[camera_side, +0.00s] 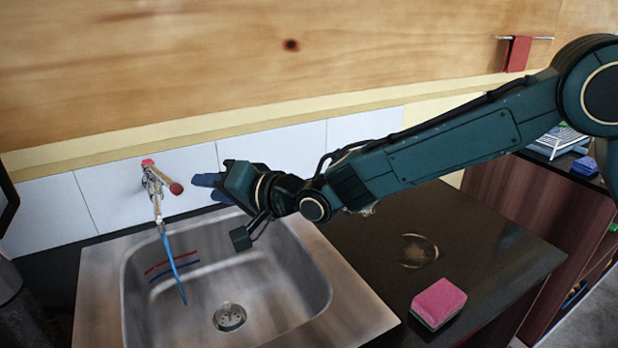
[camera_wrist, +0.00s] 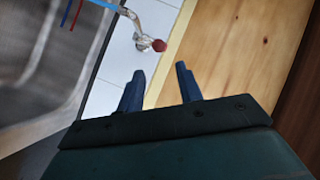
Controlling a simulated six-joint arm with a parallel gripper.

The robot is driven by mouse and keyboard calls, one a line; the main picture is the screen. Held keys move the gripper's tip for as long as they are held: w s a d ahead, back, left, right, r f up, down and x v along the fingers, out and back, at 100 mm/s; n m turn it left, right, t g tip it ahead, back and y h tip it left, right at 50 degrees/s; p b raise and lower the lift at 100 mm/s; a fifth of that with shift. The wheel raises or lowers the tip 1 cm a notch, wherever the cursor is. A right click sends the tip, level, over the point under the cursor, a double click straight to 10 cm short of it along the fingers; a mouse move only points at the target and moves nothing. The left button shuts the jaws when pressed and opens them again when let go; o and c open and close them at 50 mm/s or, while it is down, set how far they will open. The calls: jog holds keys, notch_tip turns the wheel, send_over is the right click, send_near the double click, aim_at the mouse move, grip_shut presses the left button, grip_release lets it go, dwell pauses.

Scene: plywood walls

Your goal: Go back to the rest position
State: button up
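My gripper (camera_side: 207,186) reaches left over the back of the sink, its blue fingers close to the tap. In the wrist view my gripper (camera_wrist: 160,70) shows two blue fingers apart with nothing between them. The metal tap (camera_side: 156,196) stands at the wall behind the sink and has a red knob (camera_side: 175,188). In the wrist view the red knob (camera_wrist: 159,45) lies beyond the fingertips, and I see no contact. A blue stream (camera_side: 173,265) runs from the tap's spout down into the steel sink (camera_side: 95,290).
A pink sponge (camera_side: 438,302) lies on the dark counter (camera_side: 500,260) right of the sink. A red cloth (camera_side: 518,53) hangs from a rail on the wooden wall (camera_side: 230,70). A dish rack (camera_side: 558,140) stands at the right. The counter between sink and sponge is mostly clear.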

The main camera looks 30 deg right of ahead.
jog(key=s+d+r+n+g+h, duration=0.1)
jog(key=s+d+r+h, duration=0.2)
jog(key=d, duration=0.5)
jog(key=s+d+r+n+g+h, duration=0.1)
jog(key=s+d+r, duration=0.3)
jog(key=d, duration=0.5)
jog(key=s+d+r+g+h, duration=0.1)
jog(key=s+d, duration=0.5)
jog(key=d, duration=0.2)
jog(key=s+d+f+n+g+h, duration=0.1)
jog(key=s+d, duration=0.5)
jog(key=s, duration=0.7)
jog(key=s+d+f+n+g+h, duration=0.2)
jog(key=s+d, duration=0.5)
jog(key=s, duration=0.5)
notch_tip(320, 180, down, 2)
jog(key=shift+s+g, duration=0.4)
jog(key=shift+g, duration=0.3)
jog(key=o, duration=0.9)
jog(key=shift+w, duration=0.15)
